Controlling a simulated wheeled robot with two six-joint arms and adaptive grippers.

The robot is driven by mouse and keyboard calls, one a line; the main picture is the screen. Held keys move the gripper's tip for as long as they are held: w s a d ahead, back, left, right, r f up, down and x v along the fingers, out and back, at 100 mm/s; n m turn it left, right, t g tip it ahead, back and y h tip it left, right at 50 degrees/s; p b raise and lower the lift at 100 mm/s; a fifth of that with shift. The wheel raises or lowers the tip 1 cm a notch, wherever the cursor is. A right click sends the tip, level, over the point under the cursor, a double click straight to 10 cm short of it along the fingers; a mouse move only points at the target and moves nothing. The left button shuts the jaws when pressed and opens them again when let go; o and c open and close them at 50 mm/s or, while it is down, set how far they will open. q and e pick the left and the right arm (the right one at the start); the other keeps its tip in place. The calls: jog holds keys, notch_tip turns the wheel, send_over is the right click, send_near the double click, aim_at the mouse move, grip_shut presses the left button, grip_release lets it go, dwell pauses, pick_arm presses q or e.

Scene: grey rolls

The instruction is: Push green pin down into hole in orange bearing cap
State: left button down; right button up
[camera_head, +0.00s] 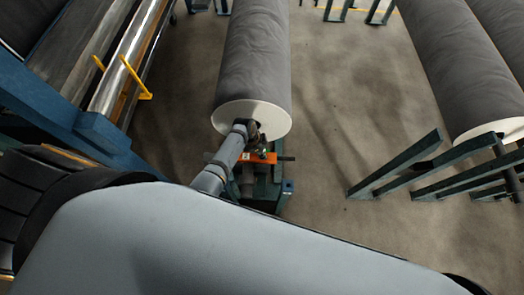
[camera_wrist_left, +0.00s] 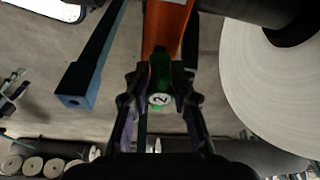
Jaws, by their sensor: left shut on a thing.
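The green pin (camera_wrist_left: 160,82) shows in the left wrist view, with a pale end marked with a dark character. My left gripper (camera_wrist_left: 160,98) is shut on it, one finger on each side. The orange bearing cap (camera_wrist_left: 165,22) lies just beyond the pin at the top of that view. Whether the pin's far end is in the hole cannot be seen. In the head view the orange cap (camera_head: 258,157) sits below the end of the middle grey roll, and my left gripper (camera_head: 262,147) is at it. My right gripper is not in view.
The large grey roll (camera_head: 255,60) stands right beside the cap; its pale end face (camera_wrist_left: 265,85) fills the right of the wrist view. A blue-green stand (camera_head: 266,190) is under the cap. Stand beams (camera_head: 400,170) and another roll (camera_head: 460,70) are at right. Bare floor lies between.

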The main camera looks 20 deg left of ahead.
pick_arm(q)
jog(key=shift+f+b, duration=0.45)
jog(key=shift+f, duration=0.25)
jog(key=shift+f, duration=0.1)
jog(key=c, duration=1.1)
grip_release()
jog(key=shift+o, duration=0.2)
jog(key=v, duration=1.2)
